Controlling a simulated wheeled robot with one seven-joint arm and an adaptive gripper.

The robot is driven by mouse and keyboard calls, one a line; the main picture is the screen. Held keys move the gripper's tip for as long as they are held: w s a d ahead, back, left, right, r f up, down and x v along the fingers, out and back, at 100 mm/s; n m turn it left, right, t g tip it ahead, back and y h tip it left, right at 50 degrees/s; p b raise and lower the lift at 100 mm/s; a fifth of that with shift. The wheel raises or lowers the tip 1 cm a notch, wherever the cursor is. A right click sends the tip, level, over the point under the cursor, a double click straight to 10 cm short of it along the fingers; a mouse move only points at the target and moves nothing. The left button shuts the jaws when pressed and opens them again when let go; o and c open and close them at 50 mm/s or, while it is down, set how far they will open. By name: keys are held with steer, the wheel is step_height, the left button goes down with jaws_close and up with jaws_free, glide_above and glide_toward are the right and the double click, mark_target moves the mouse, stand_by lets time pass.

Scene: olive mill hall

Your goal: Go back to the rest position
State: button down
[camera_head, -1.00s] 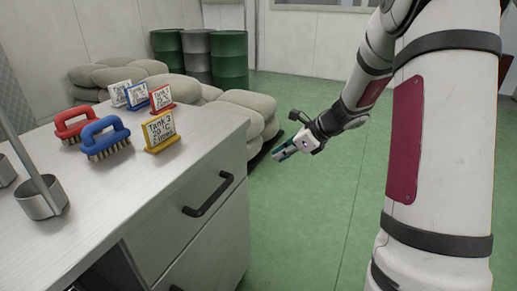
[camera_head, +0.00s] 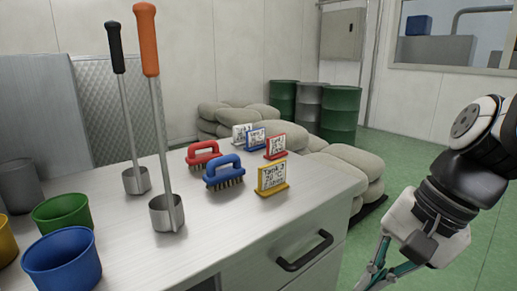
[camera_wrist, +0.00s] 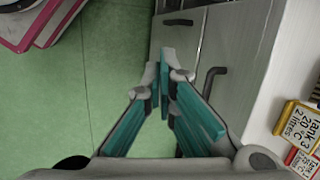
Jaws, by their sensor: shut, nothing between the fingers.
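My gripper (camera_head: 378,270) is at the lower right of the head view, in front of the cabinet's right end and clear of the worktop. Its lower part is cut off by the frame edge. In the wrist view my gripper (camera_wrist: 165,72) shows its teal fingers converging to touching tips, shut with nothing between them. The grey cabinet front with its dark handles (camera_wrist: 212,80) lies beyond the fingers, and green floor (camera_wrist: 110,70) is to their left.
The worktop (camera_head: 300,195) holds a red brush (camera_head: 203,155), a blue brush (camera_head: 223,172), a yellow-framed sign (camera_head: 272,177), other small signs, two ladles (camera_head: 163,212) and several cups (camera_head: 62,265). Sacks (camera_head: 350,165) and drums (camera_head: 340,115) stand behind. Green floor (camera_head: 400,165) is open at right.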

steer(key=s+d+n+h, duration=0.35)
steer(key=s+n, duration=0.55)
steer(key=s, duration=0.5)
step_height(320, 180, up, 20)
steer(key=t+p, duration=0.3)
steer(key=p, duration=1.6)
steer(key=shift+a+f, duration=0.15)
steer(key=shift+a, duration=0.15)
steer(key=shift+h, duration=0.25)
